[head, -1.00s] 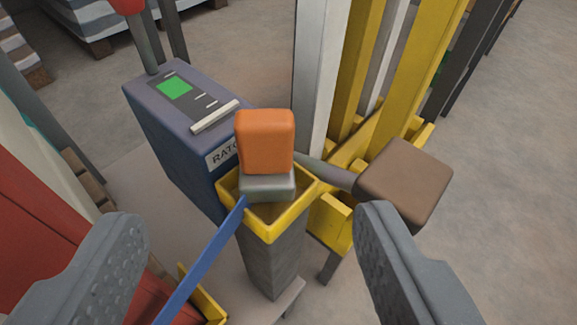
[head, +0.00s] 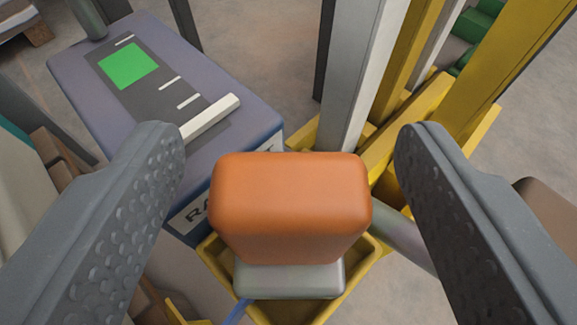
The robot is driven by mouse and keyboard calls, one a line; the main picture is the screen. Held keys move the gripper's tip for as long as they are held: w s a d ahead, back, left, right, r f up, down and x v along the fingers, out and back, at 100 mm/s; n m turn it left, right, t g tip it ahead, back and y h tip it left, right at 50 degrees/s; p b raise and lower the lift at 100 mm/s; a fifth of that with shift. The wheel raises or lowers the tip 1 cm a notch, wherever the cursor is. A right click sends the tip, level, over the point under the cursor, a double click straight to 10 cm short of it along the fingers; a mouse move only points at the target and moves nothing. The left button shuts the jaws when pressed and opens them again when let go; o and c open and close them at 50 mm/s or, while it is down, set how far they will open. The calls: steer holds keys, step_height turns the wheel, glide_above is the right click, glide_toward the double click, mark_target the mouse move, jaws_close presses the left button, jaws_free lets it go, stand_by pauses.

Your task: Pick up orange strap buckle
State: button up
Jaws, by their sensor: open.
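The orange strap buckle (head: 290,208) is a rounded block standing on a grey base piece (head: 289,280). The base piece sits in a yellow-rimmed tray (head: 372,247) on a post. My gripper (head: 290,145) is open, with one grey dimpled finger on each side of the buckle. Gaps show between the buckle and both fingers, and neither appears to touch it. The lower part of the base piece and the tray's inside are partly hidden.
A blue-grey box (head: 225,88) with a green screen (head: 128,66) stands close at the left, behind the left finger. A pale upright post (head: 362,75) and yellow frame bars (head: 520,75) rise behind. A brown block (head: 545,205) is partly hidden at the right.

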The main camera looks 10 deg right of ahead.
steer(key=shift+w, duration=0.3)
steer(key=c, duration=1.2)
